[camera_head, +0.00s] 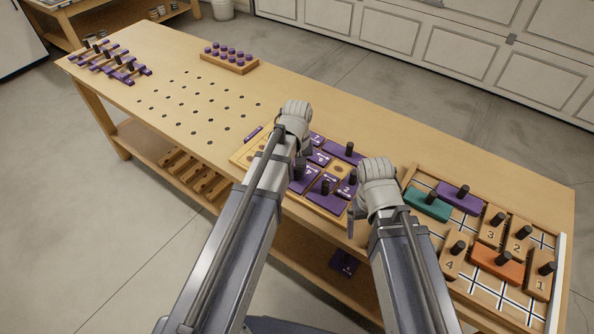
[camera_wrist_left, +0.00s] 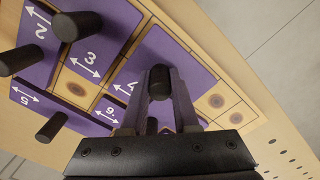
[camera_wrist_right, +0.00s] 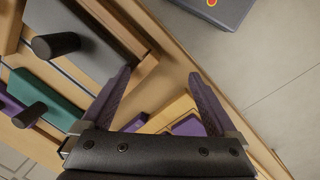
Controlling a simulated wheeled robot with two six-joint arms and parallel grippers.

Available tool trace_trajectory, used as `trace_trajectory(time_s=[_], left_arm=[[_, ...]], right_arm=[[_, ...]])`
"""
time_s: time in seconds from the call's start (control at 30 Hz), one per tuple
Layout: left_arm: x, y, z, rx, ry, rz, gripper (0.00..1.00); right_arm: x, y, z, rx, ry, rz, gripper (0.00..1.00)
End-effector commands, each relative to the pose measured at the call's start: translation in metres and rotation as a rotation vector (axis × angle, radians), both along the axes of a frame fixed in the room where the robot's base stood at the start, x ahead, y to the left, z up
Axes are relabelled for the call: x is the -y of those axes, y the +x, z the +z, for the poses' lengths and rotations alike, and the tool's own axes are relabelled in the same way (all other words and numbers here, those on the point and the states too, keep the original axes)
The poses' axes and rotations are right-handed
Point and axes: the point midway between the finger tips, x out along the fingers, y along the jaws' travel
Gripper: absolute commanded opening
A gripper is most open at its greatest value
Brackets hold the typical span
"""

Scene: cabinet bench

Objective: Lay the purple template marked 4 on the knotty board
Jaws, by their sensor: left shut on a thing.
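The knotty board (camera_head: 247,154) lies mid-bench, pale with dark knots, carrying several purple templates with black pegs. My left gripper (camera_wrist_left: 160,103) is shut on the black peg (camera_wrist_left: 159,78) of a purple template (camera_wrist_left: 178,52) over or on the board; I cannot tell if they touch. A partly hidden number shows beside it, not clearly readable. Templates marked 2 (camera_wrist_left: 40,45), 3 (camera_wrist_left: 88,65) and 5 (camera_wrist_left: 30,98) lie close by. My right gripper (camera_wrist_right: 160,90) is open and empty, beyond the board's right end in the head view (camera_head: 362,215).
A gridded tray (camera_head: 450,238) at right holds numbered wooden blocks and teal, purple and orange pieces. A purple piece (camera_head: 343,262) lies below the bench top, its mark unreadable. A peg rack (camera_head: 230,64) and purple pieces (camera_head: 115,65) sit far left. The bench's hole-pattern area is clear.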

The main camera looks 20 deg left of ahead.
Motion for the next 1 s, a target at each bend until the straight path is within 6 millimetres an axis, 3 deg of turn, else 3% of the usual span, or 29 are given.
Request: trace_trajectory(time_s=[0.47, 0.5, 0.8, 1.0], left_arm=[[0.0, 0.0, -0.0043, 0.0, 0.0, 0.0, 0.0], [0.0001, 0.0001, -0.0044, 0.0, 0.0, 0.0, 0.29], [0.0, 0.0001, -0.0049, 0.0, 0.0, 0.0, 0.63], [0.0, 0.0, -0.0051, 0.0, 0.0, 0.0, 0.66]], right_arm=[[-0.0021, -0.0002, -0.0046, -0.001, 0.01, 0.001, 0.88], [-0.0021, -0.0002, -0.0047, -0.001, 0.01, 0.001, 0.88], [-0.0021, -0.0001, -0.0052, 0.0, 0.011, 0.001, 0.88], [-0.0022, 0.0001, -0.0054, 0.001, 0.011, 0.001, 0.88]])
